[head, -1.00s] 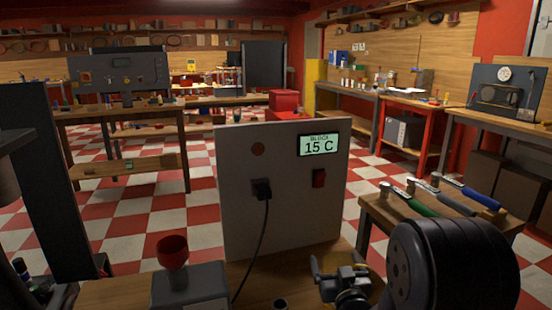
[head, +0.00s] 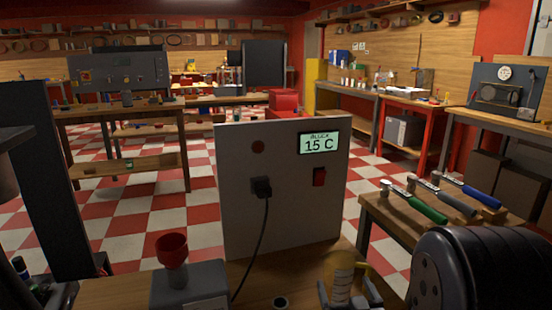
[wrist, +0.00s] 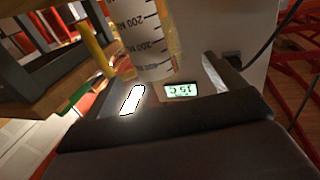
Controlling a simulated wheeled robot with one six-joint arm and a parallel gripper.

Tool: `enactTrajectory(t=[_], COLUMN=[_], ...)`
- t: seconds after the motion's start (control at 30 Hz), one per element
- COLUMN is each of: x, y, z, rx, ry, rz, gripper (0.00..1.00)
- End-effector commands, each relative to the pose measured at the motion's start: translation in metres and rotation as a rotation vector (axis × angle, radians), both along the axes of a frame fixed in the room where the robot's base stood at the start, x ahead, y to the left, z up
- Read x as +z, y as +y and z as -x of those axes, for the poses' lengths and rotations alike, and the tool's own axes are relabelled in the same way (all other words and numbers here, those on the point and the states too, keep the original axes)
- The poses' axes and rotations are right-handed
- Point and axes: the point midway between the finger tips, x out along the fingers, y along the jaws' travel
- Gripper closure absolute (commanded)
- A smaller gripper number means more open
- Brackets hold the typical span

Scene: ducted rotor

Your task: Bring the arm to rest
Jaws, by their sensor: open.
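My gripper (head: 348,296) is low at the bottom edge of the head view, right of centre, just in front of the panel. A translucent yellowish cylinder (head: 343,272) stands between or just behind its fingers there. In the wrist view my gripper (wrist: 172,85) is open, with one finger on each side. A clear cylinder with black graduation marks (wrist: 145,40) shows between the fingers, close to them; I cannot tell whether it touches either one. Its lower part is hidden in the head view.
An upright grey panel (head: 240,215) with a "15 C" display (head: 320,143) and plugged cable stands close ahead. Hammers (head: 470,191) lie on a side bench (head: 400,232) at right. Checkered floor lies beyond.

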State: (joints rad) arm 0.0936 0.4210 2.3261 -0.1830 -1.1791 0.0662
Motion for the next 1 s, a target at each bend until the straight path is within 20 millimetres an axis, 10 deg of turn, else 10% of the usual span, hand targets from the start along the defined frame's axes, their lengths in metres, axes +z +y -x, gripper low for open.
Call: enactTrajectory(t=[0.47, 1.0], x=[-0.001, 0.082], y=[0.007, 0.007], z=[-0.089, -0.087], rx=[0.0, 0.001], ry=[0.0, 0.005], rz=[-0.001, -0.005], gripper=[0.1, 0.1])
